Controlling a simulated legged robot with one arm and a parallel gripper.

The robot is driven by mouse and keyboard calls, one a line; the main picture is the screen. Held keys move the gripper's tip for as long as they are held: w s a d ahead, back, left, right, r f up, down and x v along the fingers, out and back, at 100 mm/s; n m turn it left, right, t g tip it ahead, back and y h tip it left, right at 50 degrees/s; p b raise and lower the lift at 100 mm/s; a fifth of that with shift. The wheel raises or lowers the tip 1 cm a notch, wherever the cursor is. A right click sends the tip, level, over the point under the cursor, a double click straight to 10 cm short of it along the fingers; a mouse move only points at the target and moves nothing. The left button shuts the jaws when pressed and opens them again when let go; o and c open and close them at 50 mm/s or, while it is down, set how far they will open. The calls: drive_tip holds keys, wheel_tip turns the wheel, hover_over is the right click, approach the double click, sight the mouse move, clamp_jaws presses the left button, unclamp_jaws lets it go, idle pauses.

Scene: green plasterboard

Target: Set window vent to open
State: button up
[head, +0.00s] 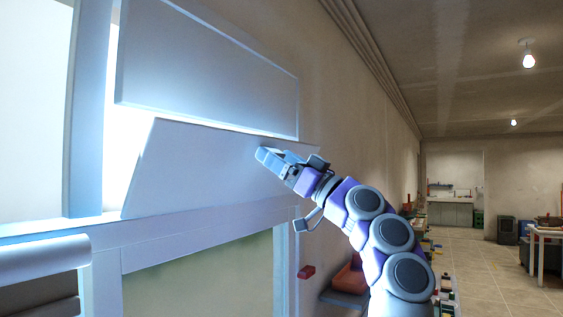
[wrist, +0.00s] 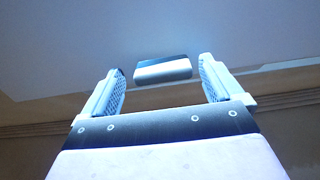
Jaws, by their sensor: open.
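The window vent shows in the head view as two pale panels in a white frame. The upper panel (head: 205,75) and the lower panel (head: 190,172) both look tilted, with a bright gap at their left side. My gripper (head: 264,154) is at the right end of the lower panel. In the wrist view its two fingers (wrist: 162,82) are spread apart. A small metallic block-like handle (wrist: 162,70) lies between and slightly beyond the fingertips, with space on both sides. The handle is not clearly visible in the head view, where my gripper may hide it.
The window frame (head: 200,232) runs below the vent. A white rail (head: 40,257) stands at the lower left. A red block (head: 306,272) and a red seat-like object (head: 350,277) are below my arm. Open tiled floor (head: 490,270) lies to the right.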

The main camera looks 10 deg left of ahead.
drive_tip(key=shift+a, duration=0.15)
drive_tip(key=b+v, duration=0.4)
drive_tip(key=v, duration=1.3)
drive_tip(key=shift+f, duration=0.2)
drive_tip(key=shift+w+d, duration=0.1)
drive_tip(key=shift+d, duration=0.1)
